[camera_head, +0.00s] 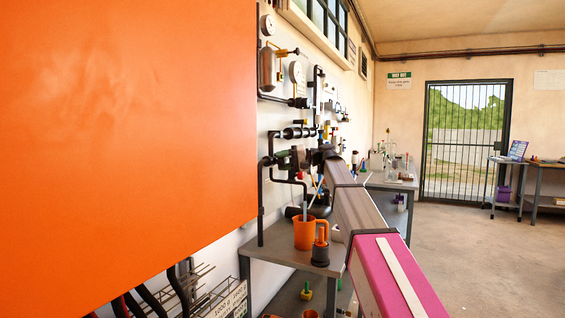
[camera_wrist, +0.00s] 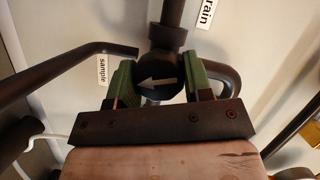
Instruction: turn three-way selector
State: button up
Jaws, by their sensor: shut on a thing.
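The three-way selector is a round black knob (camera_wrist: 158,88) with a white arrow that points left in the wrist view, toward a label reading "sample" (camera_wrist: 102,68). Another label, partly cut off and ending in "rain" (camera_wrist: 206,14), is above it to the right. My gripper (camera_wrist: 162,72) has its green fingers on either side of the knob and is shut on it. In the head view my arm reaches to the pipework on the wall, and the knob cannot be made out there.
Dark pipes (camera_wrist: 70,72) run close around the knob. In the head view a large orange panel (camera_head: 125,140) blocks the left side. An orange jug (camera_head: 304,235) and a dark bottle (camera_head: 320,255) stand on a grey bench below the arm. The floor at right is clear.

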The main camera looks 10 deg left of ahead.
jog(key=shift+f+m+y, duration=0.1)
jog(key=shift+m+y, duration=0.6)
jog(key=shift+m, duration=1)
jog(key=o, duration=0.9)
jog(key=shift+o, duration=0.2)
jog(key=shift+g, duration=0.4)
jog(key=d, duration=1.1)
jog(key=shift+w, duration=0.25)
jog(key=shift+a, duration=0.1)
